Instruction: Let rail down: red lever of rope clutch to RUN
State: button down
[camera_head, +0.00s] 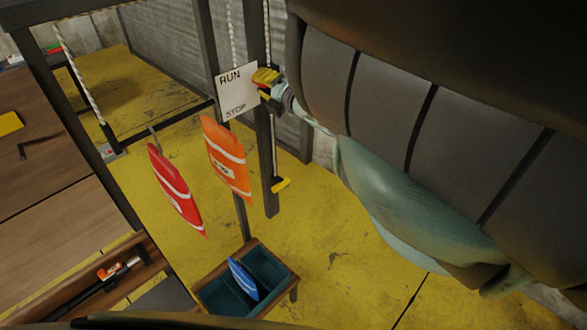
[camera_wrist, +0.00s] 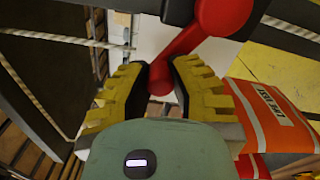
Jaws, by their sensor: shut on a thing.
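In the wrist view the red lever (camera_wrist: 188,45) runs slantwise from a round red hub at the top to a tip between my yellow-and-black fingers. My gripper (camera_wrist: 160,78) is shut on the lever near its tip. In the head view my gripper (camera_head: 267,80) is at the right edge of the white RUN/STOP sign (camera_head: 238,100), nearer the RUN word at the top. My fingers mostly hide the lever there. The dark rail (camera_head: 165,126) stands raised, with a red bag (camera_head: 176,192) and an orange bag (camera_head: 227,160) hanging by it.
A white rope (camera_head: 80,75) runs down to the rail's left end. A wooden crate (camera_head: 212,308) with teal compartments holds a blue bag (camera_head: 243,279) below. A wooden bench (camera_head: 60,210) stands at left. Dark posts are close to my gripper; yellow floor is open beyond.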

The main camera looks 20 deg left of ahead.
jog(key=shift+r+m, duration=0.3)
jog(key=shift+r, duration=0.2)
jog(key=c, duration=0.8)
grip_release()
jog(key=shift+w+d+f, duration=0.15)
jog(key=shift+w, duration=0.1)
jog(key=shift+d, duration=0.15)
jog(key=v, duration=0.7)
jog(key=shift+d, duration=0.15)
